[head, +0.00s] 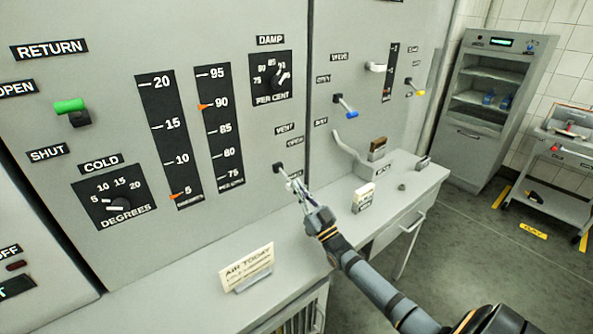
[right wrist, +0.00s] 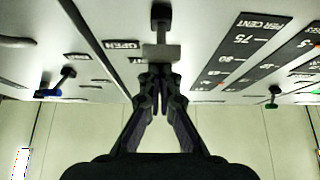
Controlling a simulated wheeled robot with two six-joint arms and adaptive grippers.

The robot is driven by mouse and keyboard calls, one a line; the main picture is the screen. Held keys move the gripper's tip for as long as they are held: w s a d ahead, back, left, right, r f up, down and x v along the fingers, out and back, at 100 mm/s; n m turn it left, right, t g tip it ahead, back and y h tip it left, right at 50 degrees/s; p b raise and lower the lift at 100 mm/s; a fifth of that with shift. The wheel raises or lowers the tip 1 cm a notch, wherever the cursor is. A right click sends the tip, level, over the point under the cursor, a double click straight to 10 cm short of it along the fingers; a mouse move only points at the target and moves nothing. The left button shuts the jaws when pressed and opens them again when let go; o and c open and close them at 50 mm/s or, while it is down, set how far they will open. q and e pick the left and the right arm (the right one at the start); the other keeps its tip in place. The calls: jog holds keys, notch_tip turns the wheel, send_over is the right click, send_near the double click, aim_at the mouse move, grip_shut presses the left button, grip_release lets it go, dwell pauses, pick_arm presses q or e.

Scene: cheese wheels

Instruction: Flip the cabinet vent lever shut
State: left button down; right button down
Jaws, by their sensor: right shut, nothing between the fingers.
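The vent lever (head: 279,168) is on the grey cabinet face under the VENT and OPEN labels, with a dark pivot. In the right wrist view its pale grey handle (right wrist: 161,52) shows across the dark stem, just beyond the fingertips. My right gripper (head: 296,187) is shut and empty, at the handle's end of the lever; it also shows in the right wrist view (right wrist: 161,88). The fingertips look very close to the handle; I cannot tell if they touch. In the head view the gripper partly hides the handle and the lower label. My left gripper is out of view.
A blue-tipped valve lever (head: 346,108) and a green-handled RETURN lever (head: 70,106) are on the same cabinet front. Below, the ledge holds a card (head: 247,267) and a small pale block (head: 363,194). A shelf unit (head: 487,100) and a cart (head: 552,185) stand at right.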

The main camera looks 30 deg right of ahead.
jog(key=s+d, duration=0.1)
jog(key=s, duration=1.2)
jog(key=shift+f, duration=0.3)
